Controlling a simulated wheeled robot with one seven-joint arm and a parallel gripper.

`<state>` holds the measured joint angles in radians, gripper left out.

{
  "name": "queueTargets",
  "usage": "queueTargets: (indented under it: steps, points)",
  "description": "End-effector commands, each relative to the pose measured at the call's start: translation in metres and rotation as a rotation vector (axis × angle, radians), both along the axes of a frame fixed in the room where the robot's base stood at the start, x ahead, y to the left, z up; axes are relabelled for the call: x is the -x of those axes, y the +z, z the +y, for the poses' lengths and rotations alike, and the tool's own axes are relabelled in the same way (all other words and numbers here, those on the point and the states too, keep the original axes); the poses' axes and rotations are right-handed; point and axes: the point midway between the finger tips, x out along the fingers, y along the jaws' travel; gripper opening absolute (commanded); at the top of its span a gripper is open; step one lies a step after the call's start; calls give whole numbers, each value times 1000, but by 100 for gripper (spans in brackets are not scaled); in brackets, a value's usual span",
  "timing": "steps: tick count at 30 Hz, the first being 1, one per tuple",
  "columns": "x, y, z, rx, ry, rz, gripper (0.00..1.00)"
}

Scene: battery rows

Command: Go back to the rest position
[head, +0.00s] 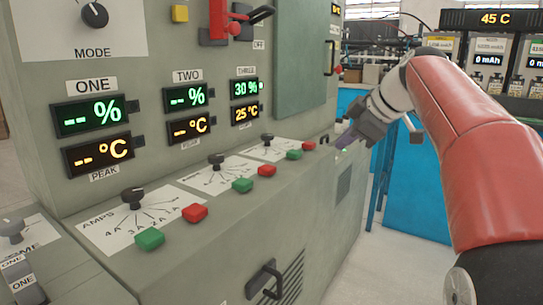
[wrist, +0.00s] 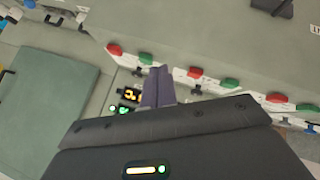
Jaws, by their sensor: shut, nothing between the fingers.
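My gripper (head: 347,138) is at the end of my red arm, at the far end of the charger panel's sloping ledge in the head view. In the wrist view its two purple-grey fingers (wrist: 158,74) lie side by side, closed, with nothing between them. The fingers point toward the ledge with its red and green buttons. I cannot tell how far the fingertips are from it.
The grey panel (head: 160,55) fills the left. Display THREE (head: 245,101) reads 30 % and 25 °C; ONE and TWO show dashes. Knobs and buttons line the ledge. A blue bench (head: 412,195) stands behind my arm. A handle (head: 265,281) juts out below.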

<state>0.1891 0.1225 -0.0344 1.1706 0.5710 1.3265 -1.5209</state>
Motion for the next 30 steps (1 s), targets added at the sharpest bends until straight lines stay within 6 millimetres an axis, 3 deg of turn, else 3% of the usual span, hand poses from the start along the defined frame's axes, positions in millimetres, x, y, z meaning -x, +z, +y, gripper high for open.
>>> queueTargets:
  steps: [8,14,17,24,30]
  points:
    - [42,-22,7,-57,-180,110,0]
    - [93,-56,13,-115,-392,216,0]
    - [134,-86,16,-153,-546,279,0]
    - [237,-184,12,-244,-938,373,0]
    - [285,-242,6,-298,-1123,389,0]
